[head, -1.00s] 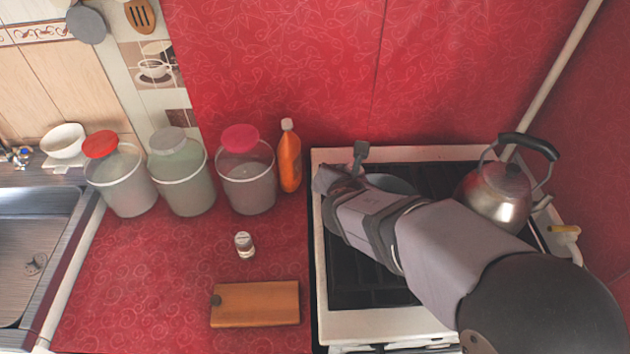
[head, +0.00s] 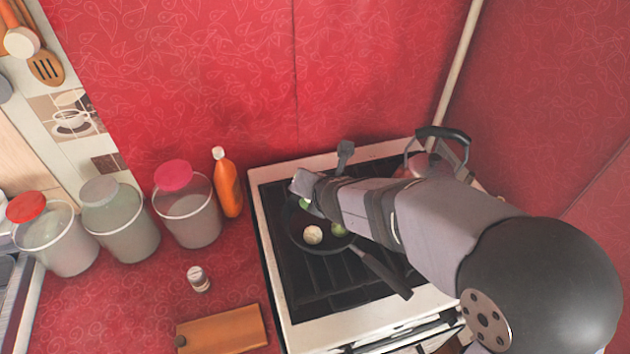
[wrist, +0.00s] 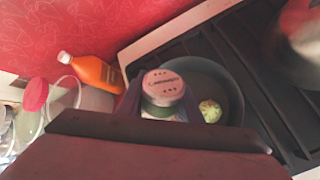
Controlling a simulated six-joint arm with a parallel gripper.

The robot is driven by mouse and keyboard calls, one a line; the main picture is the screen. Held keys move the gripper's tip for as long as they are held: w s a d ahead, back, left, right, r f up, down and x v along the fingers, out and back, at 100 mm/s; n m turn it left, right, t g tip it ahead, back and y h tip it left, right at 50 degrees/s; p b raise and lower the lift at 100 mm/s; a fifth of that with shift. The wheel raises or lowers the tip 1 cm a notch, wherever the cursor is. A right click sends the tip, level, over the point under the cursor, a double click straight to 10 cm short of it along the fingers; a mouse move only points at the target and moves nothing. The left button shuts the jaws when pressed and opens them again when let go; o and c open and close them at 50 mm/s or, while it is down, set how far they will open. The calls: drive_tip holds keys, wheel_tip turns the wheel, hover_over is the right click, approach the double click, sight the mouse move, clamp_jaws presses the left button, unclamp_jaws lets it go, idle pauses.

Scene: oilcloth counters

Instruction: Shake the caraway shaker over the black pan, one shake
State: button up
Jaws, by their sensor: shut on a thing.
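The caraway shaker (wrist: 164,84) is in my gripper (wrist: 162,108), its pale lid with blurred lettering facing the wrist camera. My gripper is shut on it. The black pan (wrist: 222,73) lies beyond and beneath the shaker in the wrist view.
A metal kettle (head: 430,160) stands at the stove's back right, partly behind my arm. An orange bottle (head: 227,185) and several lidded tubs stand left of the stove. Another small shaker (head: 198,280) and a wooden board (head: 222,329) lie on the red counter.

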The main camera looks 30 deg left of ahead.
drive_tip(key=f+g+p, duration=0.1)
drive_tip(key=s+f+m+g+y, duration=0.1)
drive_tip(key=f, duration=0.1)
drive_tip(key=s+f+g+p, duration=0.1)
drive_tip(key=f, duration=0.1)
drive_tip(key=shift+a+m+g+p, duration=0.3)
drive_tip(key=shift+a+m+g, duration=0.1)
drive_tip(key=shift+r+y+p, duration=0.3)
drive_tip(key=shift+r+p, duration=0.05)
drive_tip(key=shift+p, duration=0.2)
drive_tip(key=g+p, duration=0.1)
drive_tip(key=m+g+p, duration=0.1)
drive_tip(key=p, duration=0.1)
drive_tip(key=shift+s+a+r+y, duration=0.15)
drive_tip(key=shift+s+r+y, duration=0.15)
drive_tip(key=shift+s+r, duration=0.05)
drive_tip(key=shift+s+a+r+m+g+y+p, duration=0.15)
drive_tip(key=shift+s+r+m+g+y+p, duration=0.3)
drive_tip(key=shift+g+p, duration=0.7)
drive_tip(key=shift+s+a+r+m+g+y+p, duration=0.2)
drive_tip(key=shift+r+m+g+y+p, duration=0.3)
drive_tip(key=shift+p, duration=1.1)
drive_tip(key=shift+f, duration=0.1)
drive_tip(key=shift+p, duration=0.65)
